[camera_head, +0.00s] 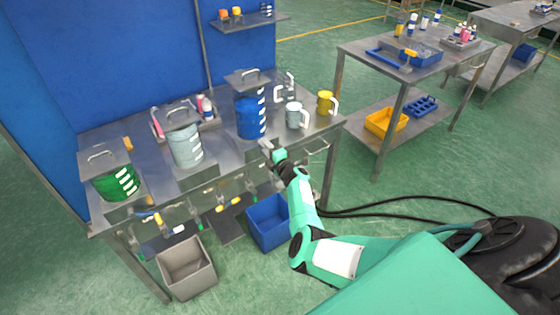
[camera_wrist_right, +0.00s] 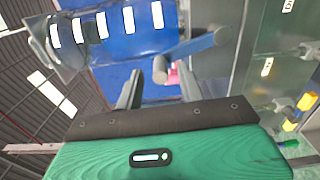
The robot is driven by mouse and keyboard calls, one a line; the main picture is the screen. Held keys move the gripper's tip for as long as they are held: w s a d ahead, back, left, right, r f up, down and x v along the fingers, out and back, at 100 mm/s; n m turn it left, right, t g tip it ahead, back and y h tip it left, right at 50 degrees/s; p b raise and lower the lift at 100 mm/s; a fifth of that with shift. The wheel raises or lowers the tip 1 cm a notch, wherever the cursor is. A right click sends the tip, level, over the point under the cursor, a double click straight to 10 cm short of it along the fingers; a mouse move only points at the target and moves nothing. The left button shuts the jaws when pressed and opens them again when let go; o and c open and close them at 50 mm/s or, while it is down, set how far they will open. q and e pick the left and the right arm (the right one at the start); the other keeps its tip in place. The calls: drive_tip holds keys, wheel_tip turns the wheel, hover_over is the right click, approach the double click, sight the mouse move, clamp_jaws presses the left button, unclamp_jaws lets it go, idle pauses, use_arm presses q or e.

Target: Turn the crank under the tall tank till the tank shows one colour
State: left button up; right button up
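The tall tank (camera_head: 251,117) is blue with white level marks and stands on the steel bench. It fills the upper left of the right wrist view (camera_wrist_right: 110,30), tilted there; its blue looks even, with a clear greyish end at the far left. My right gripper (camera_head: 267,147) is at the bench's front edge just below the tank. In the wrist view its fingers (camera_wrist_right: 159,70) are apart, with gaps beside the rod end. My left gripper is out of view.
A pale tank (camera_head: 186,145) and a green tank (camera_head: 116,182) stand to the left on the bench. White (camera_head: 294,116) and yellow (camera_head: 325,103) mugs stand to the right. Valves and pipes hang under the front edge. A blue bin (camera_head: 268,228) and grey bin (camera_head: 187,270) stand below.

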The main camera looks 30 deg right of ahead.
drive_tip(key=s, duration=1.1)
drive_tip(key=shift+s+d+p, duration=0.2)
drive_tip(key=shift+s+p, duration=0.15)
drive_tip(key=shift+s, duration=0.05)
drive_tip(key=shift+r, duration=0.1)
